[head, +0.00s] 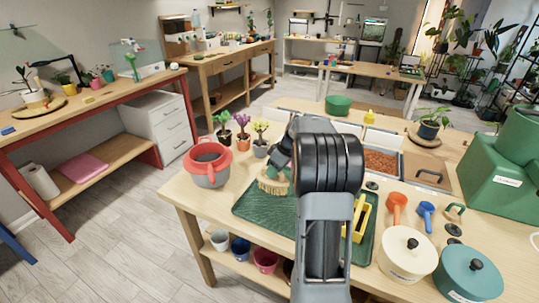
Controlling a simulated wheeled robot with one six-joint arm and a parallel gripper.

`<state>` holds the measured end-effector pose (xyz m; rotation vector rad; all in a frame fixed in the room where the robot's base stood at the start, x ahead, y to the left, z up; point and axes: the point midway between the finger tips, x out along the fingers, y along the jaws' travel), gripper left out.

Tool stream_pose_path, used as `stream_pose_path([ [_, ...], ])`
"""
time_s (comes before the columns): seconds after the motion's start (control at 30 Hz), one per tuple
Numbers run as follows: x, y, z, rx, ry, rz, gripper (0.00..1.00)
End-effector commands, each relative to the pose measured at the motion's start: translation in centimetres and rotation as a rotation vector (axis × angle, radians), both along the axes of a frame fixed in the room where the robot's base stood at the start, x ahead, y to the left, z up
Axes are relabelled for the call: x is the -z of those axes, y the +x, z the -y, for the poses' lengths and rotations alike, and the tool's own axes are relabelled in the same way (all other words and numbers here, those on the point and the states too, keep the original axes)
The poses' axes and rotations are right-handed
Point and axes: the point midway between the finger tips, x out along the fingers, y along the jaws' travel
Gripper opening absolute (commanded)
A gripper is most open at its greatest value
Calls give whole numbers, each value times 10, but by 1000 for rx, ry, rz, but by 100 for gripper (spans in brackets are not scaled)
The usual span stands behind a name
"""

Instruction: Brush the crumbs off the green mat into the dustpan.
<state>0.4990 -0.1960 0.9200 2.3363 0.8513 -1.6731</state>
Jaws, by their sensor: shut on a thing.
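The green mat (250,212) lies on the wooden table in the head view, partly covered by my arm. A brush (272,187) with pale bristles is over the mat's far left part. My gripper (284,164) is shut on the brush; my arm hides much of the jaws and the handle. I cannot tell whether the bristles touch the mat. A yellow dustpan (362,216) is at the mat's right side, partly behind my arm. I cannot make out any crumbs at this size.
A grey pot with a red rim (208,165) and small potted plants (241,131) stand left of and behind the mat. A cream lidded pot (407,254), a teal one (468,273) and an orange scoop (396,207) crowd the right. A soil tray (381,162) lies behind.

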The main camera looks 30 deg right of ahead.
Motion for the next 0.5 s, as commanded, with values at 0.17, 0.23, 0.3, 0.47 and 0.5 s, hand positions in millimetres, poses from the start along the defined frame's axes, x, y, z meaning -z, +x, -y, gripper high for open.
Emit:
stream_pose_path([
  [0.17,-29,2,-2,-6,-5,7,0],
  [0.23,-35,2,-3,-7,-4,7,0],
  [0.3,-41,2,-3,-8,-4,7,0],
  [0.47,-56,3,-5,-11,-4,6,0],
  [0.5,-59,3,-5,-11,-4,6,0],
])
